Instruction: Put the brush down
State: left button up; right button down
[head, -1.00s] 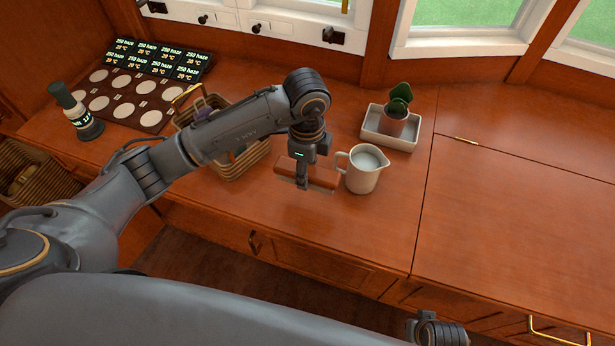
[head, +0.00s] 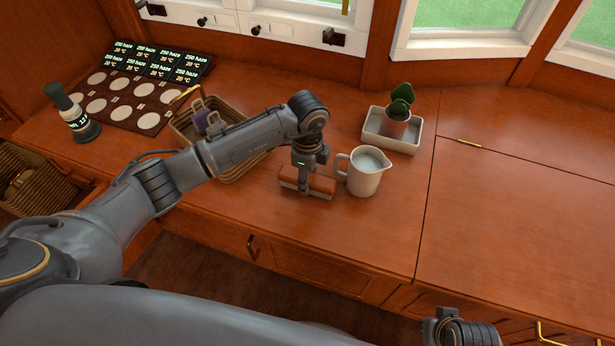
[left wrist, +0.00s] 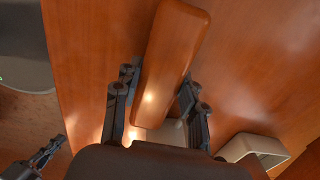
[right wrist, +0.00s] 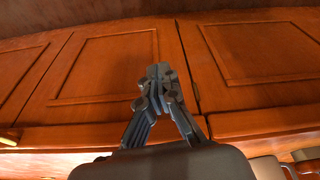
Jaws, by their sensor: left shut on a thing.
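The brush (head: 321,184) has a reddish-brown wooden back and a paler underside. My left gripper (head: 304,190) is shut on it from above, close to the left of the white pitcher (head: 362,183). The brush is at or just above the counter top; I cannot tell if it touches. In the left wrist view the long wooden back (left wrist: 172,60) lies between the two fingers (left wrist: 155,100). In the right wrist view my right gripper (right wrist: 159,75) has its fingertips together and empty, in front of the cabinet doors.
A wicker basket (head: 240,172) stands left of the brush. The right counter (head: 520,210) is clear.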

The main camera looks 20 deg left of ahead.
pick_arm(q)
jog(key=shift+f, duration=0.1)
pick_arm(e)
jog(key=shift+r, duration=0.1)
pick_arm(q)
jog(key=o, duration=1)
pick_arm(e)
jog(key=shift+r, duration=0.1)
pick_arm(q)
jog(key=shift+r, duration=0.25)
notch_tip(320, 180, up, 12)
jog(key=shift+f+p, duration=0.1)
jog(key=shift+p, duration=1.05)
pick_arm(e)
notch_tip(320, 180, down, 8)
jog(key=shift+s+f+g, duration=0.2)
jog(key=shift+s+g, duration=0.1)
jog(key=shift+s, duration=0.1)
